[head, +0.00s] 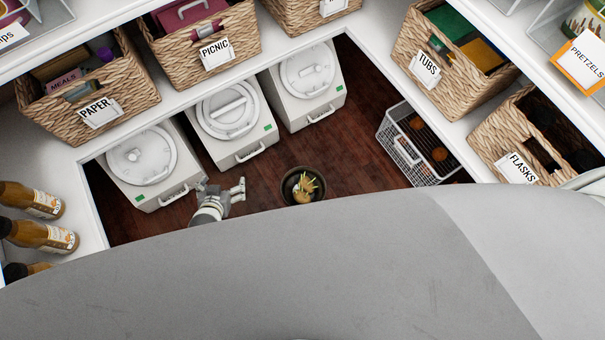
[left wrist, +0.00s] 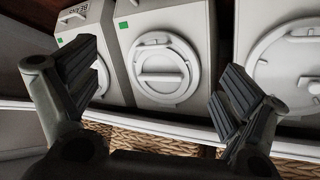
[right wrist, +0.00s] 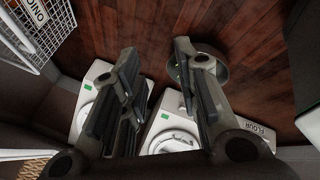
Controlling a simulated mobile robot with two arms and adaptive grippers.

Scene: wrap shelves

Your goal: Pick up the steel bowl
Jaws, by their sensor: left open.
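A dark round bowl (head: 291,187) sits on the wood floor in the head view, with something yellowish and green in it. It looks metallic, but I cannot tell for sure that it is steel. A round bowl (right wrist: 222,72), seemingly the same one, shows partly behind a finger in the right wrist view. My left gripper (head: 238,190) is left of the bowl, apart from it; its fingers (left wrist: 157,75) are spread and empty in the left wrist view. My right gripper (right wrist: 157,58) has its fingers apart with nothing between them; the head view does not show it.
Several white lidded bins (head: 230,110) line the floor's left and back. A white wire basket (head: 405,150) stands to the right. Floor around the bowl is clear.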

